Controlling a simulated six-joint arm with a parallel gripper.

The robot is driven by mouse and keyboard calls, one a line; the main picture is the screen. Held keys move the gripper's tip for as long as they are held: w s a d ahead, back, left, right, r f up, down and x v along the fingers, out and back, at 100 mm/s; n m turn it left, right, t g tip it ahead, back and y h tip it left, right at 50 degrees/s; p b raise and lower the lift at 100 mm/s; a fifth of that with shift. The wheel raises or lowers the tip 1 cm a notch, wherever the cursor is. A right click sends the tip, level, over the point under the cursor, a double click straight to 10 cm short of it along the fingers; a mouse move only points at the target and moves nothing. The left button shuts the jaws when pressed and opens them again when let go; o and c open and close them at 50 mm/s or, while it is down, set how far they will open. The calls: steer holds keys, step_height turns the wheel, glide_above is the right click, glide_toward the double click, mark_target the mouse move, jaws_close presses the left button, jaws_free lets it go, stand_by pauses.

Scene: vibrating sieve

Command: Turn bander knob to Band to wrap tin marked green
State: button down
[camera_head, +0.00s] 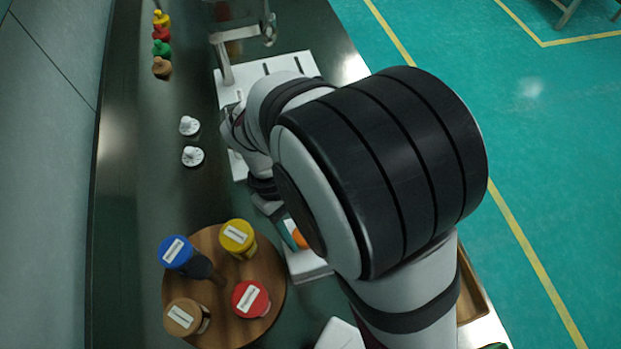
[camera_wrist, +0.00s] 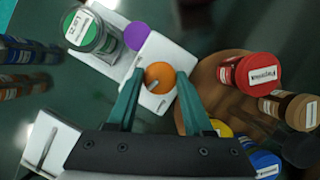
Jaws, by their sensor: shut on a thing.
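The bander (camera_wrist: 160,52) is a white block with an orange round knob (camera_wrist: 160,75) and a purple disc (camera_wrist: 137,36) beside it in the wrist view. The knob has a pale pointer bar across its face. A clear tin with a green, labelled lid (camera_wrist: 82,27) is at the bander's upper left end. My gripper (camera_wrist: 160,82) has its two teal fingers on either side of the orange knob, closed on it. In the head view my arm covers most of the bander; part of the orange knob (camera_head: 299,238) shows beside a teal finger.
A round wooden board (camera_head: 205,240) holds tins with blue (camera_head: 175,251), yellow (camera_head: 238,236), red (camera_head: 250,299) and brown (camera_head: 185,318) lids. Two white dials (camera_head: 192,156) sit on the dark counter. A white slotted rack (camera_head: 290,66) stands beyond. Coloured small pieces (camera_head: 162,48) line the back left.

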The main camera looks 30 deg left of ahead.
steer(key=n+t, duration=0.1)
steer(key=n, duration=0.3)
steer(key=shift+s+a+n+t, duration=0.1)
steer(key=shift+n+t, duration=0.2)
steer(key=shift+t, duration=0.1)
steer(key=shift+s+n+t+y, duration=0.15)
steer(key=shift+n+t, duration=0.3)
steer(key=shift+n, duration=0.8)
steer(key=shift+n+t+y, duration=0.15)
steer(key=shift+n+t, duration=0.3)
steer(key=shift+n, duration=0.8)
steer(key=shift+c, duration=1.5)
jaws_free()
steer(key=v, duration=1.5)
steer(key=shift+r, duration=0.35)
steer(key=shift+s, duration=0.15)
